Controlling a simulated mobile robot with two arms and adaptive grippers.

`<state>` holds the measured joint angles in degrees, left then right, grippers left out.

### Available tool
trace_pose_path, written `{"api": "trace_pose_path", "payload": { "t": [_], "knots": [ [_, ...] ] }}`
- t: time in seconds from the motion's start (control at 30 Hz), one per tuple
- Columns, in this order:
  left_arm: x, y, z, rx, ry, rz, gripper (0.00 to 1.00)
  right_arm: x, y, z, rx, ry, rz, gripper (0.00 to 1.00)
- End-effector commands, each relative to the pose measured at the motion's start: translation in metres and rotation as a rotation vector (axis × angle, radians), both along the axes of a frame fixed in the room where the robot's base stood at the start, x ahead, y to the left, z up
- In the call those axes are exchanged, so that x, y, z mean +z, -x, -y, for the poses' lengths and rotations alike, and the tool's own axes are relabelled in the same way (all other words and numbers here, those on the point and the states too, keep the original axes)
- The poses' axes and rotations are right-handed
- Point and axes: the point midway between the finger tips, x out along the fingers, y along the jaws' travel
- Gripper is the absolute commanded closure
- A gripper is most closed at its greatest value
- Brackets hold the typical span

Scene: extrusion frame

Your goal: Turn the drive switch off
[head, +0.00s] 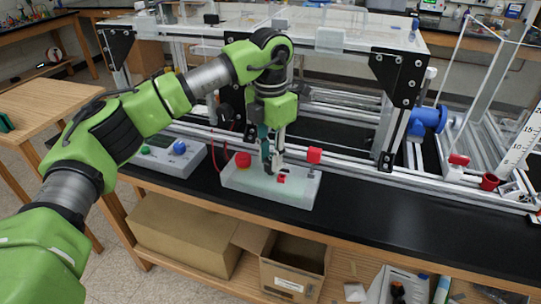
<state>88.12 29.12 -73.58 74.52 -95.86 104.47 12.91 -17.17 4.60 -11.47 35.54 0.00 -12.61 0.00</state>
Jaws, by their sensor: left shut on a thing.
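A pale control box (240,181) lies on the black bench top near its front edge. The small red drive switch (282,178) is on its top, partly covered by my fingers. A round red button (243,159) is on the box's left end, and a red block-like part (314,156) stands at its right end. My left gripper (275,170) points down over the middle of the box. Its fingers are shut at the red switch. The exact contact is too small to make out. My right gripper is not in view.
A grey box with green and blue knobs (179,150) stands left of the control box. An aluminium extrusion frame (400,80) with black plates rises behind. A blue motor-like part (428,121) and a red cup (489,181) are to the right. Cardboard boxes (186,234) are on the shelf below.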

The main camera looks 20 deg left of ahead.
Motion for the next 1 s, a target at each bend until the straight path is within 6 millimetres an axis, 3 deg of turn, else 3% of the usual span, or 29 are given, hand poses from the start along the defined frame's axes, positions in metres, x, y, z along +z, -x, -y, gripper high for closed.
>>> {"api": "trace_pose_path", "payload": {
  "t": [0.23, 0.27, 0.3, 0.7, 0.83, 1.0],
  "knots": [
    [0.001, 0.0, 0.0, 0.002, 0.0, 0.002, 0.99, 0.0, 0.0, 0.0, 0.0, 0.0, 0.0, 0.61],
    [0.001, 0.0, 0.0, 0.002, 0.0, 0.002, 0.7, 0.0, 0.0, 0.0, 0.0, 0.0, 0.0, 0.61],
    [0.0, 0.0, 0.0, 0.001, 0.0, 0.002, 0.61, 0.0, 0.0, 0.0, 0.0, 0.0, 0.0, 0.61],
    [0.004, 0.0, 0.0, 0.0, 0.0, 0.001, 0.61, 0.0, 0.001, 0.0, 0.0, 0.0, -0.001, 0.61],
    [0.02, -0.001, 0.0, -0.001, 0.0, 0.004, 0.61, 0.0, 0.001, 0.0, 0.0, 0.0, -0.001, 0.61],
    [0.057, -0.001, 0.0, -0.001, 0.001, 0.005, 0.61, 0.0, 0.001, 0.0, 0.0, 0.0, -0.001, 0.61]
  ]
}}
